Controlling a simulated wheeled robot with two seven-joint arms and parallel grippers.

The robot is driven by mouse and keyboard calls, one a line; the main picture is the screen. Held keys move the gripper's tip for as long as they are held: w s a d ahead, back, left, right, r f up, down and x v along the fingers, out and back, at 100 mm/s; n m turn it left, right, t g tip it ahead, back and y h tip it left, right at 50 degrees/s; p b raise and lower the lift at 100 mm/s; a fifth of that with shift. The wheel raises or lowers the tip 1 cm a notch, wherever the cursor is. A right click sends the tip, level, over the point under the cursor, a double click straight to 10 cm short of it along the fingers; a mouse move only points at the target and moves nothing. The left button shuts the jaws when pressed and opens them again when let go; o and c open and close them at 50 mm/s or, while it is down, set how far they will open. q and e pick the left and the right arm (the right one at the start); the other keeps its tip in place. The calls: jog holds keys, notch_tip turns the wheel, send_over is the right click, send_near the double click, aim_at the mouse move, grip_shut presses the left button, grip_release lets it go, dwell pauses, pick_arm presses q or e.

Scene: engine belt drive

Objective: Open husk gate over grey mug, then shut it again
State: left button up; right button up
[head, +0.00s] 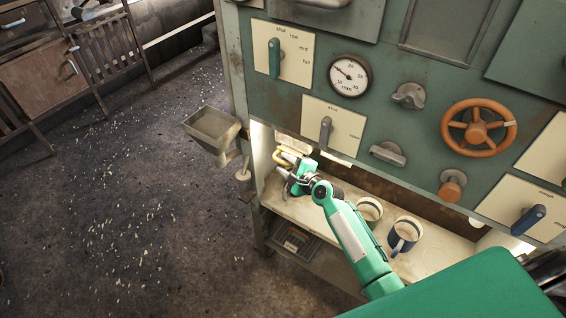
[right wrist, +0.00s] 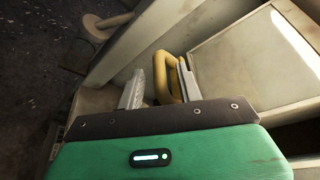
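My right gripper (head: 285,172) reaches into the lit recess under the green panel, at its left end. In the right wrist view its fingers (right wrist: 160,88) stand apart, with a yellow loop handle (right wrist: 168,75) between them, close to the right finger. The handle also shows in the head view (head: 282,158); what it belongs to is unclear. A grey lever (head: 325,132) sits upright on a plate marked shut and open. A pale mug (head: 369,209) and a blue-and-white mug (head: 404,234) stand on the shelf. I cannot make out a grey mug for certain. My left gripper is out of view.
The green panel (head: 420,130) carries a gauge (head: 349,75), an orange handwheel (head: 479,127), a green lever (head: 274,58) and a blue lever (head: 528,220). A metal hopper (head: 212,128) juts out at the left. Open floor (head: 130,200) lies to the left.

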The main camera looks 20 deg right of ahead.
jog(key=shift+x, duration=0.75)
grip_shut()
jog(key=shift+s+a+p, duration=0.25)
jog(key=shift+a+p, duration=0.05)
jog(key=shift+p, duration=0.05)
jog(key=shift+s+a, duration=0.15)
jog(key=shift+a, duration=0.05)
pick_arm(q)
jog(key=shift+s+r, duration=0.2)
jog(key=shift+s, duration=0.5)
pick_arm(e)
grip_release()
